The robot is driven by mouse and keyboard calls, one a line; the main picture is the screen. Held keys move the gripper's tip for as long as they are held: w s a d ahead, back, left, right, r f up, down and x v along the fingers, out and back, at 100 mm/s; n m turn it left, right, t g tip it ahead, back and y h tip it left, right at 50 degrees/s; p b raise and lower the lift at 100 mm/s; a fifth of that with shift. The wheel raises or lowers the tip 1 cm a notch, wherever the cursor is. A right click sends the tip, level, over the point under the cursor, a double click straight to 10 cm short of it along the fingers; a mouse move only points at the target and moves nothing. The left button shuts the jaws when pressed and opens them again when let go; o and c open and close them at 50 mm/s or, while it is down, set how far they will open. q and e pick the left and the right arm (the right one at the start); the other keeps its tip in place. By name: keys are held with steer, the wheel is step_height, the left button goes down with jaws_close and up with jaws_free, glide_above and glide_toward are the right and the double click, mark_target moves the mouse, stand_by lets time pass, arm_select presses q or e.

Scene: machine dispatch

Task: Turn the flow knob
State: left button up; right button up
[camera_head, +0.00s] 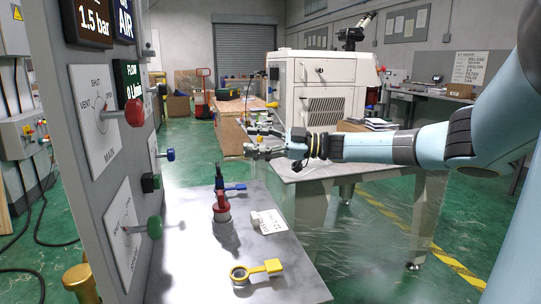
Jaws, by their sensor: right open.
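A grey upright panel (80,135) stands at the left, seen at a steep angle. It carries a red knob (134,112) on a dial marked MAIN, a blue knob (167,154), and a green knob (154,228) on a lower dial whose label I cannot read. I cannot tell from the labels which knob is the flow knob. A FLOW display (130,80) on the panel appears to read 0 L/min. My right gripper (252,141) is open and empty, pointing left, well to the right of the panel and touching no knob. My left gripper is out of view.
A grey bench (190,270) in front of the panel holds a red-topped fitting (221,206), a blue-handled part (235,187), a yellow ring-shaped part (257,270) and a white tag (269,221). A white machine (318,90) stands behind. The space between my right gripper and the panel looks clear.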

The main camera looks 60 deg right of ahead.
steer(key=shift+s+d+f+m+t+h, duration=0.2)
steer(key=shift+d+f+m+h, duration=0.3)
steer(key=shift+d+f+h, duration=0.45)
steer(key=shift+s+d+f+m+t+h, duration=0.15)
steer(key=shift+d+f+m+h, duration=0.5)
steer(key=shift+f, duration=0.5)
steer(key=shift+d, duration=0.15)
